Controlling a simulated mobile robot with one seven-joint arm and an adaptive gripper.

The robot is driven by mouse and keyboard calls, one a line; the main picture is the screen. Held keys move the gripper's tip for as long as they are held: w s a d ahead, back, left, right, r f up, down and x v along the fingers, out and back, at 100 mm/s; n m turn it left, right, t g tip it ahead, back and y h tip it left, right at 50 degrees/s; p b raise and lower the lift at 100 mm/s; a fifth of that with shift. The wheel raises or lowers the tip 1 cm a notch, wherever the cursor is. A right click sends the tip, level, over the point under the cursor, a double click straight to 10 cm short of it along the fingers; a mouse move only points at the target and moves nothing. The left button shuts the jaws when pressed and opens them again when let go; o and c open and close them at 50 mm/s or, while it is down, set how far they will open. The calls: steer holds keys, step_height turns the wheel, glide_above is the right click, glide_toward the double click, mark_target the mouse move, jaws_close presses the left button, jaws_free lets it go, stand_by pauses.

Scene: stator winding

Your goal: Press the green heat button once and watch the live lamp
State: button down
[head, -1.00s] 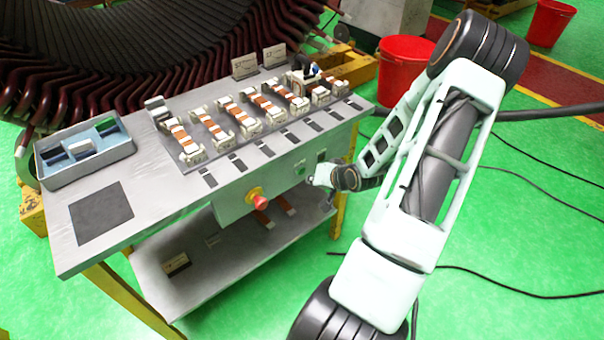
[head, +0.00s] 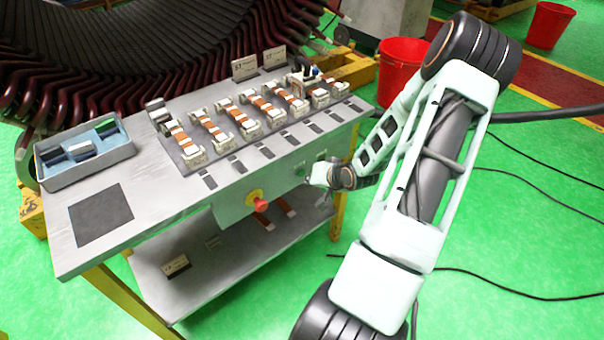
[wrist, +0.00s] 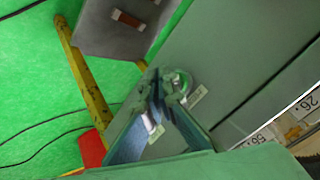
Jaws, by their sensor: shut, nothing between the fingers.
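The green heat button (head: 301,169) is on the front panel of the grey bench, to the right of a red emergency-stop knob (head: 258,203). My gripper (head: 311,177) is just below and right of the button in the head view, close to the panel. In the wrist view my shut, empty fingers (wrist: 156,84) point at the panel. A green round fitting (wrist: 180,82) shows beside the fingertips, partly covered by them. I cannot tell whether the tips touch it. No lit lamp can be made out.
Several copper-wound coils on white holders stand in a row on the bench top. A blue-lined tray (head: 84,152) sits at the left. A lower shelf (head: 190,285) is under the panel.

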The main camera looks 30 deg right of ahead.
stand_by(0.7)
steer(key=shift+w, duration=0.4)
steer(key=shift+w, duration=0.45)
stand_by(0.9)
steer(key=shift+s, duration=0.1)
steer(key=shift+s+p, duration=0.3)
steer(key=shift+s, duration=0.45)
steer(key=s+p, duration=0.1)
steer(key=s, duration=0.4)
steer(key=shift+d, duration=0.2)
stand_by(2.3)
